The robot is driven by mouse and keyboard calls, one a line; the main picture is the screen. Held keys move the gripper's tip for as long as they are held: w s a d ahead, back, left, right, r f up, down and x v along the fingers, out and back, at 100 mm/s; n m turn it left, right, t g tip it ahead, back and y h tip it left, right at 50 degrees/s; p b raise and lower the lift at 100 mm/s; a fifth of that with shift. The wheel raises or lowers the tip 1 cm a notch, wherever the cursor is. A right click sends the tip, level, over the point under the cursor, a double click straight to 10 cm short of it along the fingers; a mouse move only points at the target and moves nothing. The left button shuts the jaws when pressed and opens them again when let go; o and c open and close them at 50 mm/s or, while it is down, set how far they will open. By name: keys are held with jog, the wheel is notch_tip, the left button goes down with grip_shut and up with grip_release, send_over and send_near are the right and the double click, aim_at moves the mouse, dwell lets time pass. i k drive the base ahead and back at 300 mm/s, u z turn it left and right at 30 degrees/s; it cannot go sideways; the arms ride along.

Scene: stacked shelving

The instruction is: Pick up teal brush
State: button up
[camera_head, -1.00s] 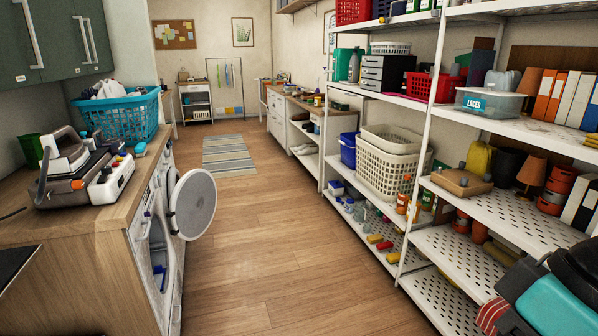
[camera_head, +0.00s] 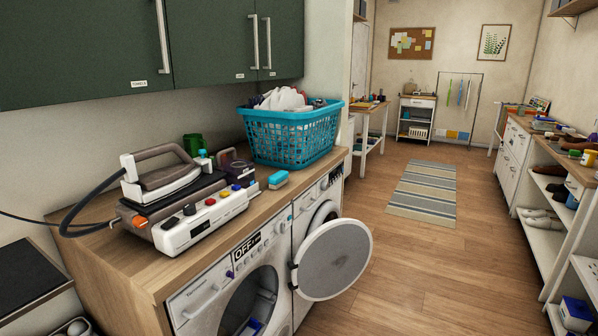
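A small teal brush (camera_head: 278,179) with a pale underside lies on the wooden countertop (camera_head: 92,252), near its front edge. It sits in front of the teal laundry basket (camera_head: 290,138) and to the right of the steam iron station (camera_head: 200,218). A narrow strip of bare counter separates it from the basket. My gripper is not in view.
Two washing machines stand under the counter; the right one's round door (camera_head: 333,259) hangs open into the aisle. Green cabinets (camera_head: 110,50) hang above. The wooden floor (camera_head: 400,270) to the right is clear, with a striped rug (camera_head: 424,192) farther back.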

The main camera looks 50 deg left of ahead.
aim_at(278, 178)
jog(key=u, duration=0.45)
jog(key=i, duration=1.7)
jog(key=u, duration=1.75)
jog(key=i, duration=1.25)
jog(key=u, duration=0.8)
